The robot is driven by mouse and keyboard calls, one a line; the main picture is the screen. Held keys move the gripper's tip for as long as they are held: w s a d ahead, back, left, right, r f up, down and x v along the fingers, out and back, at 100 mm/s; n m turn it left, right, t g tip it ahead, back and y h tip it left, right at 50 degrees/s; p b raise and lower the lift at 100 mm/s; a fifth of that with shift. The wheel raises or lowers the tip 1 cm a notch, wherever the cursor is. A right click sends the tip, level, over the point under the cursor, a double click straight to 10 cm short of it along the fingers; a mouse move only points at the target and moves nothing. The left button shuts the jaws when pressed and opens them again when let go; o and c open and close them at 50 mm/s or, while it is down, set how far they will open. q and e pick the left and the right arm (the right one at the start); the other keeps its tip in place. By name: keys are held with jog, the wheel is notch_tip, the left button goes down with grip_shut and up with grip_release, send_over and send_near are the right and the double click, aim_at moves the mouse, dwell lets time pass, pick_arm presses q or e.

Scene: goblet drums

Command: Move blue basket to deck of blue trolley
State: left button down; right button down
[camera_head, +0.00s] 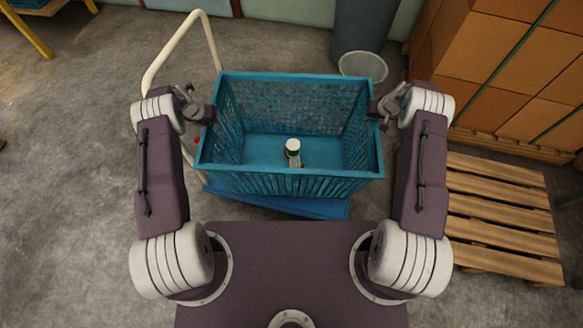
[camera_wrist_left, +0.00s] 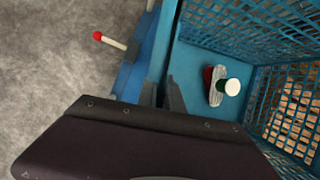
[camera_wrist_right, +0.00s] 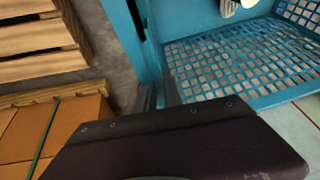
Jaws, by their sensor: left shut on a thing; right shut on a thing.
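The blue basket (camera_head: 282,186) is an open crate with lattice walls, level in the middle of the head view. It is over the blue trolley (camera_head: 318,208), whose deck shows along the basket's near side; I cannot tell whether they touch. The trolley's cream handle (camera_head: 205,30) rises at the back left. My left gripper (camera_head: 207,113) is shut on the basket's left rim, also seen in the left wrist view (camera_wrist_left: 166,95). My right gripper (camera_head: 376,108) is shut on its right rim, also seen in the right wrist view (camera_wrist_right: 155,92). Most of the deck is hidden under the basket.
A small item with a white top (camera_head: 293,146) is inside the basket. A wooden pallet (camera_head: 500,222) lies at the right, with stacked brown boxes (camera_head: 495,50) behind it. A grey bin (camera_head: 363,35) stands at the back. The floor at the left is clear.

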pick_arm(q)
jog(key=c, duration=1.9)
grip_release()
jog(key=shift+f, duration=0.45)
pick_arm(e)
jog(key=c, duration=1.9)
grip_release()
jog(key=shift+f, duration=0.5)
pick_arm(q)
jog(key=o, duration=0.4)
jog(key=shift+r, duration=0.15)
pick_arm(e)
jog(key=o, duration=0.4)
jog(key=shift+r, duration=0.2)
pick_arm(q)
jog(key=shift+r, duration=0.1)
pick_arm(e)
jog(key=shift+r, duration=0.1)
pick_arm(q)
jog(key=v, duration=1.2)
pick_arm(e)
jog(key=v, duration=1.2)
jog(key=shift+s, duration=0.15)
